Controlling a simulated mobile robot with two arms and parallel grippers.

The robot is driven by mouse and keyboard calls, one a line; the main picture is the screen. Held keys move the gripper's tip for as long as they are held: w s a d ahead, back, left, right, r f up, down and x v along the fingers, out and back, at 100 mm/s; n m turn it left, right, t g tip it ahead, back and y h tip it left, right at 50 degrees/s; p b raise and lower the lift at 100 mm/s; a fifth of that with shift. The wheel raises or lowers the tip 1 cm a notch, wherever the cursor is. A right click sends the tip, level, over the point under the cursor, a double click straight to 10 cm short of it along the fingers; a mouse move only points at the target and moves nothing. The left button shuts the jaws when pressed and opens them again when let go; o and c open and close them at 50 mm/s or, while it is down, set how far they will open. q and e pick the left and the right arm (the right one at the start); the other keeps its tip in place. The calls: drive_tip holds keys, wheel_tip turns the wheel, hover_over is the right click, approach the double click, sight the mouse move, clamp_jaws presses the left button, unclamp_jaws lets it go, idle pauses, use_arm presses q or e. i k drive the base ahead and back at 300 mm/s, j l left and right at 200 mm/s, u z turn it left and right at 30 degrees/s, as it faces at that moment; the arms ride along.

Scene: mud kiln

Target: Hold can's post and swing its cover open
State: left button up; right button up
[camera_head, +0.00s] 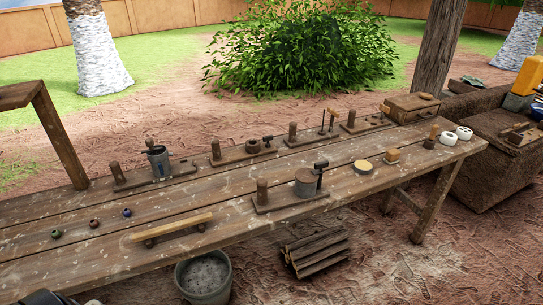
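A brown can (305,184) stands on a wooden base board (290,203) near the front edge of the table. A flat cover appears to lie on its top. A wooden post (262,191) stands upright at the board's left end, and a dark upright with a crosspiece (320,172) stands close at the can's right. A second can, blue-grey (160,163), stands on another board farther back, with a post (118,173) at its left. I cannot tell whether its top is covered. Neither gripper shows clearly.
The long plank table (220,220) holds more boards with posts at the back, a wooden box (411,107), white cups (448,138) and a wooden bar (172,228) in front. A grey bucket (203,280) stands below.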

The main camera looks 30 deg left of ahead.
sight(305, 175)
drive_tip(key=i+l+u, duration=0.15)
drive_tip(key=i+u, duration=0.15)
drive_tip(key=u, duration=0.15)
drive_tip(key=i+l+u, duration=0.25)
drive_tip(key=u, duration=0.15)
drive_tip(key=i+l+u, duration=0.3)
drive_tip(key=u, duration=0.15)
drive_tip(key=i+l+u, duration=0.2)
drive_tip(key=l+u, duration=0.2)
drive_tip(key=k+l+z, duration=0.1)
